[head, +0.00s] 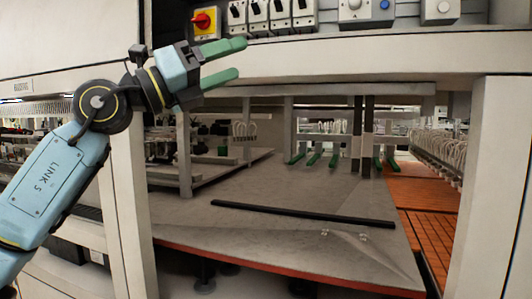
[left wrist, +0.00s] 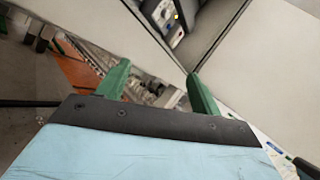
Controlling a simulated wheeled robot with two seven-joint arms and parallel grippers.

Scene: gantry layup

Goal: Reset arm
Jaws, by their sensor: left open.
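My left arm comes in from the left in the head view, raised in front of the machine's frame. My left gripper (head: 232,60) has two green fingers, spread apart with nothing between them. It points right, just below the control panel and in front of the pale upper beam. In the left wrist view the green fingers (left wrist: 158,92) also stand apart and empty, with pale machine panels beyond them. My right gripper is in neither view.
A control panel with a red and yellow switch (head: 204,21) runs along the top. Below the beam lies a grey table (head: 300,243) with a black bar (head: 300,213) on it. Orange slatted flooring (head: 432,232) is at the right. Pale posts (head: 487,200) flank the opening.

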